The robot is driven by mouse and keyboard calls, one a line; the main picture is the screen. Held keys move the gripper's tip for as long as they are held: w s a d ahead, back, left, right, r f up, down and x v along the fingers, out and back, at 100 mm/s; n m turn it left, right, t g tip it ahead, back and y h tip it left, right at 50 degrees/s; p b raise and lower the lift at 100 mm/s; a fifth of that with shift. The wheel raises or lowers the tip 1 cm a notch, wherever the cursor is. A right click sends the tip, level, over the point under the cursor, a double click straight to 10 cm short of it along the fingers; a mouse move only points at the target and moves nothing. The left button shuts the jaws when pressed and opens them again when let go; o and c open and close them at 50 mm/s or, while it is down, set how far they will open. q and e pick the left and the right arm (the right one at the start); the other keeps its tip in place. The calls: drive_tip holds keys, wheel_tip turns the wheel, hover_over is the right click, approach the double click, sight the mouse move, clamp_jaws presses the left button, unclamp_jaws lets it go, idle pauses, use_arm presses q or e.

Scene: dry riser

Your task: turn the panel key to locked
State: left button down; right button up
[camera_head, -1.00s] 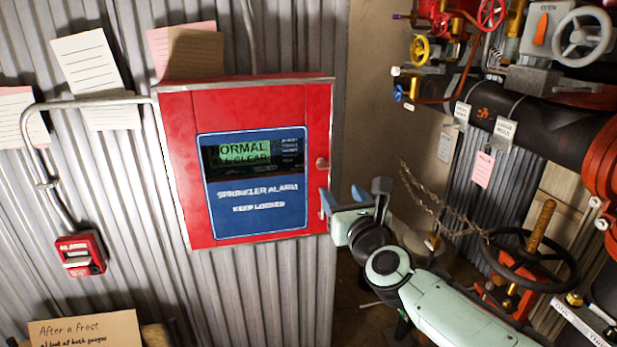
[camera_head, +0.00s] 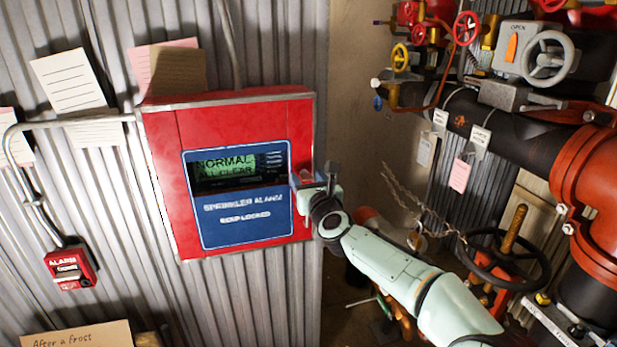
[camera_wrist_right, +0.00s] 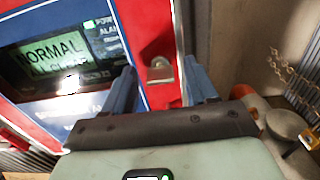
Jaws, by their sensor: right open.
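The red alarm panel (camera_head: 228,180) hangs on the corrugated wall. Its display reads NORMAL ALL CLEAR, above the words SPRINKLER ALARM KEEP LOCKED. The panel key (camera_wrist_right: 160,70), a small brass-coloured piece on the panel's right strip, shows in the right wrist view. My right gripper (camera_head: 308,180) is at the panel's right edge in the head view and hides the key there. In the right wrist view the blue fingers of the gripper (camera_wrist_right: 162,88) are open, one on each side of the key, with gaps. Whether they touch the panel I cannot tell. My left gripper is not in view.
A red alarm box (camera_head: 70,267) with conduit is at lower left. Paper notes (camera_head: 70,80) hang on the wall. At the right are a dark pipe (camera_head: 520,135), a grey handwheel (camera_head: 550,58) and a black handwheel (camera_head: 505,262).

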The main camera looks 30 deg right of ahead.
drive_tip(key=c, duration=1.1)
drive_tip(key=shift+o, duration=0.2)
drive_tip(key=shift+n, duration=0.4)
drive_tip(key=n, duration=0.8)
drive_tip(key=shift+a, duration=0.1)
drive_tip(key=n, duration=0.4)
drive_tip(key=shift+n, duration=0.3)
drive_tip(key=shift+n+p, duration=0.45)
drive_tip(key=shift+n, duration=1.85)
